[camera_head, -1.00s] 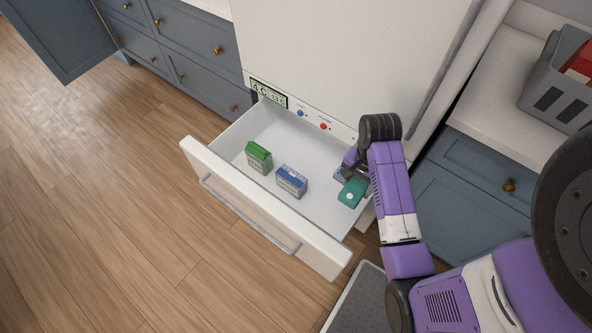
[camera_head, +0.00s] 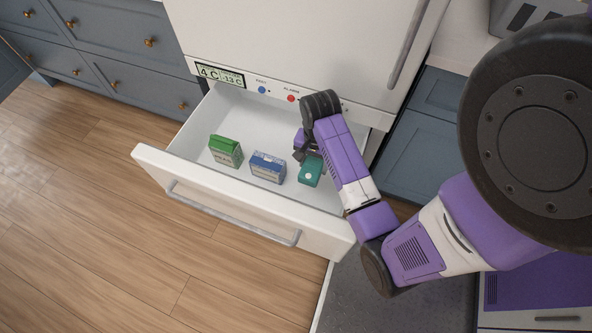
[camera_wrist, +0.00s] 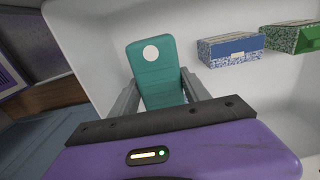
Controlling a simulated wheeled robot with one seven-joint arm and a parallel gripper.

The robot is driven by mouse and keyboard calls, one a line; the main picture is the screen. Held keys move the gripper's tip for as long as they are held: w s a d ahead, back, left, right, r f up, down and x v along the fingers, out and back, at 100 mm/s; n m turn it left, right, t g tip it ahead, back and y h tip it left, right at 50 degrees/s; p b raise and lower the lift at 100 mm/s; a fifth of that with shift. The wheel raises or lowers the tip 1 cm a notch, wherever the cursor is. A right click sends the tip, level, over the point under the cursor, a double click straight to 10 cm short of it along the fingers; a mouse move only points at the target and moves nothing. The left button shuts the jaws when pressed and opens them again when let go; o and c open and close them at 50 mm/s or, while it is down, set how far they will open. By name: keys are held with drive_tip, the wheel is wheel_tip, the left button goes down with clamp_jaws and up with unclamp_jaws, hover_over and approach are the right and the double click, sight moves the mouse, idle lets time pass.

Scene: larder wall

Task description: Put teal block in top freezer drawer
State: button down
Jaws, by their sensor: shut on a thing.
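The teal block (camera_head: 311,172) has a white round spot and is inside the open freezer drawer (camera_head: 236,209), near its right end. My gripper (camera_head: 308,160) is shut on the block; in the wrist view my gripper's fingers (camera_wrist: 162,90) press its two sides, and the teal block (camera_wrist: 152,62) stands out ahead of them. Whether the block touches the drawer floor cannot be told. A blue box (camera_head: 268,167) and a green box (camera_head: 226,151) stand in the drawer to the left of the block.
The white fridge body (camera_head: 300,45) with a display panel (camera_head: 221,75) rises behind the drawer. Blue cabinets (camera_head: 120,50) stand at the left. A grey basket (camera_head: 530,14) sits on the counter at upper right. Wooden floor (camera_head: 110,240) lies open in front.

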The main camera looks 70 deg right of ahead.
sight(310, 193)
wheel_tip(310, 193, down, 18)
drive_tip(key=b, duration=0.4)
drive_tip(key=shift+r, duration=0.15)
drive_tip(key=c, duration=0.5)
unclamp_jaws()
wheel_tip(310, 193, up, 12)
drive_tip(key=p, duration=0.3)
idle(0.4)
